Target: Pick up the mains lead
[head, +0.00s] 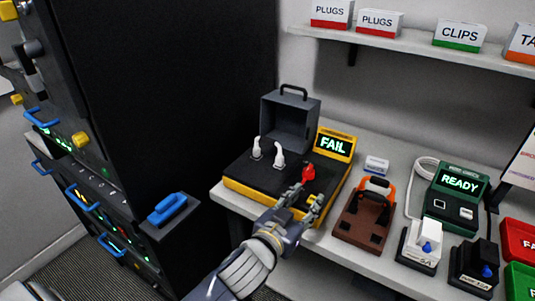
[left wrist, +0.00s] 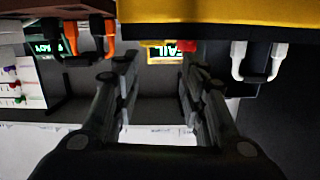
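My left gripper (head: 306,195) is at the front edge of the yellow and black tester (head: 235,181), whose screen (head: 333,145) reads FAIL. Its two fingers stand apart with nothing between them, as the left wrist view (left wrist: 157,60) also shows. A red part (head: 308,172) on the tester is just beyond the fingertips. Two white upright pieces (head: 279,155) stand on the tester's left half. A white cable (head: 421,168) curves beside the green READY unit (head: 442,199); I cannot tell whether it is the mains lead. My right gripper is not in view.
A brown panel with an orange and black handle (head: 376,186) lies right of the tester. White (head: 419,243) and black (head: 474,263) blocks stand at the bench front, beside red and green bins. A tall black rack (head: 190,80) stands left, with a shelf of labelled boxes above.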

